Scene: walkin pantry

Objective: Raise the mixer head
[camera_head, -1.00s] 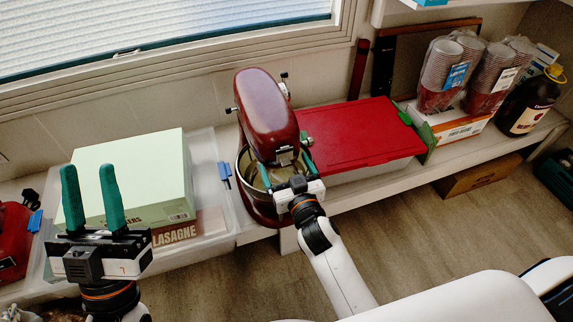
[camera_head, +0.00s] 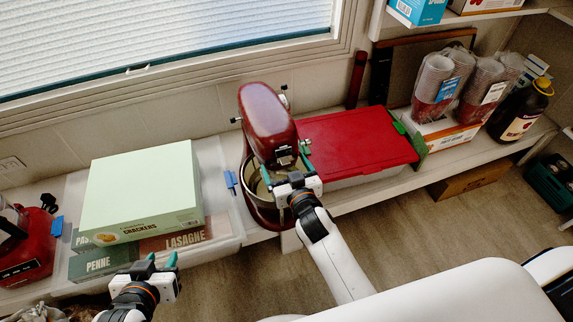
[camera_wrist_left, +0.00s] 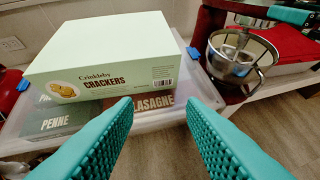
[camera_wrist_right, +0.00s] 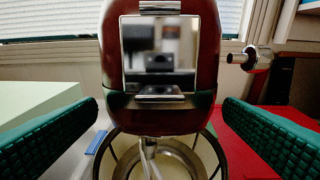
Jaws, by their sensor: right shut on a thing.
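The red stand mixer's head (camera_head: 267,112) is in the middle of the head view, above a metal bowl (camera_head: 250,185). In the right wrist view the mixer head (camera_wrist_right: 203,75) fills the centre, with its attachment reaching down towards the bowl (camera_wrist_right: 118,158). My right gripper (camera_head: 289,170) is at the near end of the head, its green fingers on either side, shut on the head; the contact points are hard to see. My left gripper (camera_head: 162,262) is open and empty, low in front of the shelf. In the left wrist view its fingers (camera_wrist_left: 160,110) stand wide apart.
A pale green crackers box (camera_head: 145,185) lies on pasta boxes left of the mixer. A red-lidded container (camera_head: 355,140) stands close on its right. Bagged cups (camera_head: 435,85) and a dark bottle (camera_head: 520,108) are farther right.

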